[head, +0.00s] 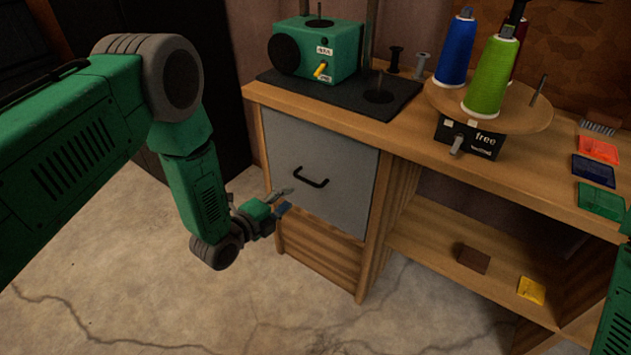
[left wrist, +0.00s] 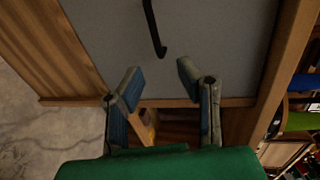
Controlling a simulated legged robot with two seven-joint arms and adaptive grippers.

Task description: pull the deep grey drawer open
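The deep grey drawer (head: 322,170) is flush in the left part of the wooden bench, above a wooden slatted panel. Its black bar handle (head: 311,178) is near the middle of its front. My left gripper (head: 284,200) is in front of the drawer's lower left part, left of and below the handle. In the left wrist view the drawer front (left wrist: 205,35) fills the upper part, and the handle (left wrist: 153,30) runs down from the top edge. The left fingers (left wrist: 158,82) are spread with nothing between them, apart from the handle. My right gripper is out of view.
On the bench top (head: 420,135) stand a green machine (head: 335,50) on a black mat and a round turntable (head: 530,112) with thread cones. Small coloured trays (head: 595,170) lie at right. The lower shelf (head: 450,250) holds two small blocks. The floor (head: 180,290) before the bench is clear.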

